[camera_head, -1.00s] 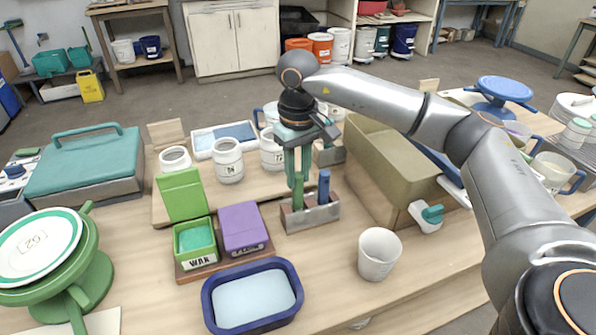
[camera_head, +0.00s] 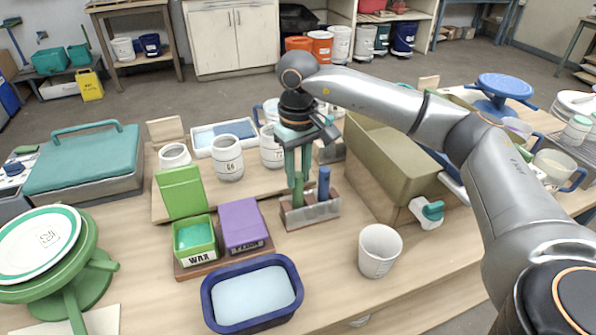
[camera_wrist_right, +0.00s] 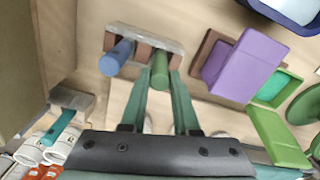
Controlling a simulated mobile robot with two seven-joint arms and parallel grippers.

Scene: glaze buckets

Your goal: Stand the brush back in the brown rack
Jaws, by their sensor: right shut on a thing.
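My right gripper (camera_head: 298,172) points down over the brown rack (camera_head: 322,212) and is shut on the green brush (camera_head: 298,196). In the right wrist view the gripper (camera_wrist_right: 163,78) has its two green fingers on either side of the green brush handle (camera_wrist_right: 160,66). The brush is upright, its lower end at the right gap of the rack (camera_wrist_right: 150,40) in that view. Its lower end is hidden, so I cannot tell how deep it sits. A blue handle (camera_head: 323,183) stands in the same rack, beside the brush. My left gripper is not in view.
The wax box (camera_head: 198,235) and purple box (camera_head: 242,226) stand left of the rack. A blue-rimmed tray (camera_head: 252,292) and white cup (camera_head: 379,250) are in front. A tan bin (camera_head: 380,150) is to the right. Bare table lies between rack and cup.

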